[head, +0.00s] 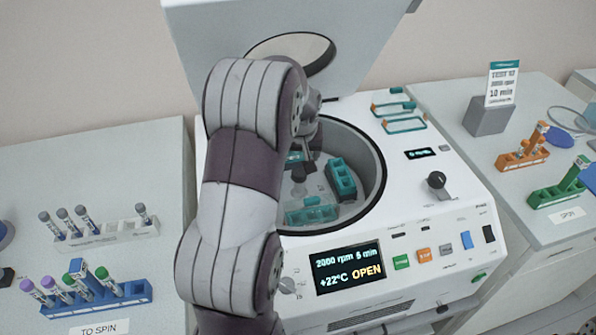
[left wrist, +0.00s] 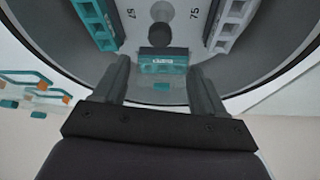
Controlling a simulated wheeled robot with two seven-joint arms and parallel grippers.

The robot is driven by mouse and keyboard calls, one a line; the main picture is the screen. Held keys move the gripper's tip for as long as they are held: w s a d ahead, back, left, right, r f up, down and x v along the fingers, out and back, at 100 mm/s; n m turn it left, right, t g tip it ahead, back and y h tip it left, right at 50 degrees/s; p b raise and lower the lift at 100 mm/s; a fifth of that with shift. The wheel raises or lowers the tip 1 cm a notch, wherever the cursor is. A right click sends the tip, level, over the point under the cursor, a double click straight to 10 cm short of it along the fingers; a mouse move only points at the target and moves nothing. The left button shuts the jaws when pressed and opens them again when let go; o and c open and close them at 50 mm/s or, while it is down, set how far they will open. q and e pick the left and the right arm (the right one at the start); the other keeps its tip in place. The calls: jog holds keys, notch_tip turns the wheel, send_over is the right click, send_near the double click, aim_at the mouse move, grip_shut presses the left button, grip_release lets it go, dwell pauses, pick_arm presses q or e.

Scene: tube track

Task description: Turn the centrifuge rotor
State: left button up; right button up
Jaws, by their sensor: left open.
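The centrifuge (head: 455,215) stands with its lid (head: 350,35) raised, and its display reads OPEN. In its round bowl is the rotor with teal buckets, one at the right (head: 340,178) and one at the front (head: 312,213). My left arm reaches over the bowl and hides its left part. My left gripper (left wrist: 160,88) is open. In the left wrist view its fingers stand on either side of a teal bucket (left wrist: 162,62), with gaps at both sides. The dark rotor hub (left wrist: 160,32) is beyond that bucket. My right gripper does not show.
A grey rack (head: 105,238) and a blue rack (head: 125,292) with tubes stand on the left bench. Orange (head: 522,158) and green (head: 555,193) racks stand on the right bench. The bowl wall closely surrounds the rotor.

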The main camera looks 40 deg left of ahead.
aim_at(299, 172)
pick_arm(q)
jog(key=x, duration=1.1)
jog(key=shift+a+f, duration=0.1)
jog(key=shift+f, duration=0.05)
jog(key=shift+p, duration=0.3)
grip_shut()
